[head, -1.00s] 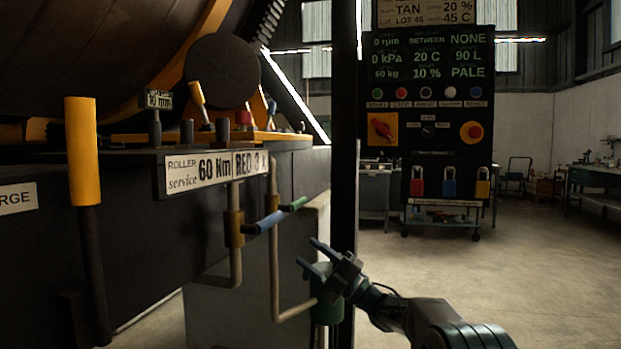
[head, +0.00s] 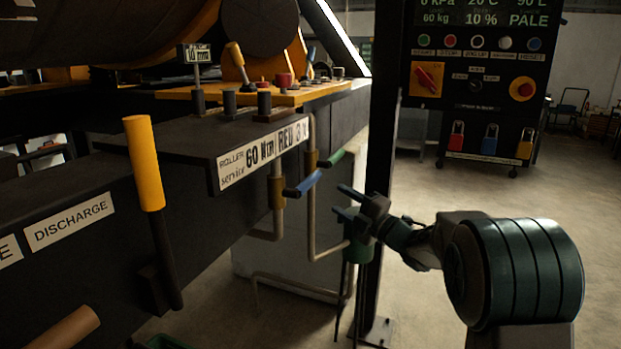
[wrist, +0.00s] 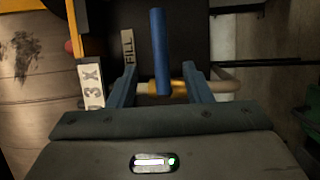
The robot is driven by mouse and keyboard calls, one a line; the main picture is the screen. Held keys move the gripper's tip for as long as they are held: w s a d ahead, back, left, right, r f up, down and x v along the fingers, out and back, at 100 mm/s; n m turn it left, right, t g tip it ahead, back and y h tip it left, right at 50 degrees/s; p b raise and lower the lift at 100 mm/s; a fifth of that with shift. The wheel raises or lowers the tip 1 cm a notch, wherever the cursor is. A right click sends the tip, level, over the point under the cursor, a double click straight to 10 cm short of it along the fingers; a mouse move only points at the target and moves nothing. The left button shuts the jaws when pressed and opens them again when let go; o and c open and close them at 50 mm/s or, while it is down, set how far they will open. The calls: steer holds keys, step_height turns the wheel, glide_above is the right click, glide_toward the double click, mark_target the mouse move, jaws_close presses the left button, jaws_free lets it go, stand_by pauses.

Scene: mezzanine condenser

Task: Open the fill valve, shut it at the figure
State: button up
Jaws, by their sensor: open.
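The fill valve's blue lever (head: 303,184) sticks out from a brass body on a pipe at the machine's side. In the wrist view the blue lever (wrist: 160,50) stands between my two fingers, with a gap on each side, beside a FILL label (wrist: 128,46). My gripper (head: 346,202) is open and just right of the lever in the head view. A green lever (head: 334,158) sits just behind the blue one. The display (head: 485,12) on the black panel reads 60 kg, 10 %, 90 L and PALE; its top is cut off.
A black post (head: 386,150) stands just behind my gripper. A yellow-handled lever (head: 145,165) is at left by the DISCHARGE label (head: 69,221). A service sign (head: 262,153) hangs above the pipes.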

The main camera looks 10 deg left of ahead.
mark_target(310, 181)
steer(key=x, duration=1.1)
steer(key=shift+w+a+r+p, duration=0.1)
steer(key=shift+w+a+p, duration=0.05)
steer(key=shift+a+p, duration=0.2)
jaws_close()
